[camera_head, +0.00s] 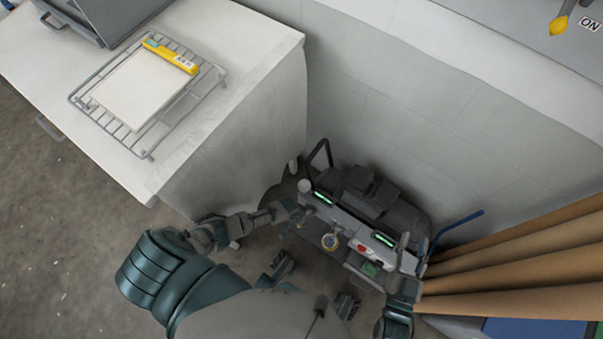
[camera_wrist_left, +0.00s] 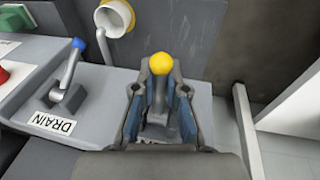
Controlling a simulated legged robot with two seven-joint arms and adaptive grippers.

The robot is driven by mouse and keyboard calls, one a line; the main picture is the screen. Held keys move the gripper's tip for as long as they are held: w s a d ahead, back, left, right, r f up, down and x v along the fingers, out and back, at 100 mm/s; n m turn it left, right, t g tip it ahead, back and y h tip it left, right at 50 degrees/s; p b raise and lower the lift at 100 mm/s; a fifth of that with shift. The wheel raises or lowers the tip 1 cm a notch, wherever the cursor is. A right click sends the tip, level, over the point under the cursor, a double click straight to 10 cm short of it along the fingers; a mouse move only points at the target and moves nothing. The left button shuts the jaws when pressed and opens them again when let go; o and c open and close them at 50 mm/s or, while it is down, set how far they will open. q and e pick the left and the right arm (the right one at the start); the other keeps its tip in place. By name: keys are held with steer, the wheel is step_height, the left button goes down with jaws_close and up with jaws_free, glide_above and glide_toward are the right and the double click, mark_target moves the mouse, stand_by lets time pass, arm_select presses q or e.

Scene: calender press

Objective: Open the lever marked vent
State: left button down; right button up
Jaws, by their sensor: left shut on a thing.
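In the left wrist view, a grey lever with a yellow ball knob (camera_wrist_left: 160,63) stands between the two fingers of my left gripper (camera_wrist_left: 160,92). The fingers are shut on this lever. The label at its base is mostly covered by the gripper, so I cannot read it. In the head view, my left gripper (camera_head: 290,209) is at the left end of the grey press machine (camera_head: 345,219), and the lever is too small to make out. My right gripper (camera_head: 404,257) is at the machine's right end; its finger opening is unclear.
A blue-knobbed lever (camera_wrist_left: 77,46) with a DRAIN label (camera_wrist_left: 52,122) is beside the held lever. A white pipe end (camera_wrist_left: 114,18) is behind. A white cabinet (camera_head: 250,110) bounds the left, and brown rolls (camera_head: 530,250) lie at right.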

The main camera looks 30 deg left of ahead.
arm_select(q)
steer(key=shift+s+a+g, duration=0.1)
steer(key=shift+s+g, duration=0.05)
steer(key=shift+g, duration=0.15)
steer(key=c, duration=1.2)
jaws_free()
steer(key=shift+r, duration=0.1)
